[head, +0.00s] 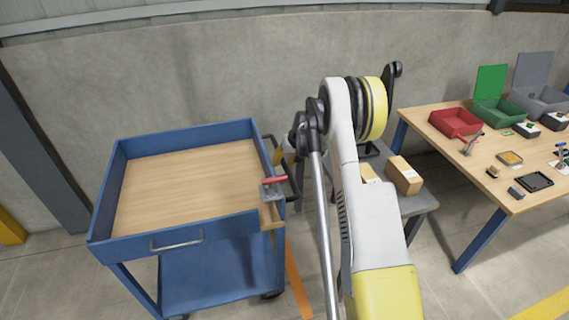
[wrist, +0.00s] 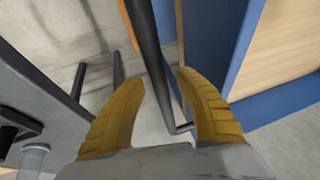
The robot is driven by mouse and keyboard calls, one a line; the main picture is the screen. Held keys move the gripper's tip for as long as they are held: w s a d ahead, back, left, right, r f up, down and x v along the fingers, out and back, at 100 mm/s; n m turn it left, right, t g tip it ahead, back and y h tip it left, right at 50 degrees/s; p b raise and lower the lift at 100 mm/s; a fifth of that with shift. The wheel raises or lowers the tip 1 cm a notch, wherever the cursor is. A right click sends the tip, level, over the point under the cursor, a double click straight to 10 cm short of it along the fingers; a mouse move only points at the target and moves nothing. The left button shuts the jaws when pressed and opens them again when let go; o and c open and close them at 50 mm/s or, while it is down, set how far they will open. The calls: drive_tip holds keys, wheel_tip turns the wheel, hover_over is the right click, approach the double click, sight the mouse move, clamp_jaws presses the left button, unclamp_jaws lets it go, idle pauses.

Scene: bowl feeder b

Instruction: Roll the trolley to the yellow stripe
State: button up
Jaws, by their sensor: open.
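The blue trolley (head: 175,232) stands at the left in the head view, with an empty wooden top. Its black handle (head: 296,182) is on its right side, partly hidden by my arm. In the wrist view the trolley's blue side (wrist: 245,45) is on the right, and the black handle bar (wrist: 150,55) runs between the fingers of my gripper (wrist: 157,75). The gripper is open around the bar; I cannot tell whether either finger touches it. A yellow stripe (head: 545,307) lies on the floor at the lower right. An orange stripe (head: 297,283) lies beside the trolley.
A red-handled clamp (head: 273,182) is at the trolley's right edge. A grey table (head: 418,204) with cartons (head: 403,175) stands close right of the handle. A wooden workbench (head: 470,185) with bins stands further right. A concrete wall (head: 230,75) is behind. Floor shows between table and workbench.

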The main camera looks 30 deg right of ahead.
clamp_jaws()
drive_tip(key=s+d, duration=0.2)
drive_tip(key=d, duration=0.6)
drive_tip(key=shift+s+d, duration=0.25)
drive_tip(key=shift+s, duration=0.05)
unclamp_jaws()
drive_tip(key=v, duration=1.2)
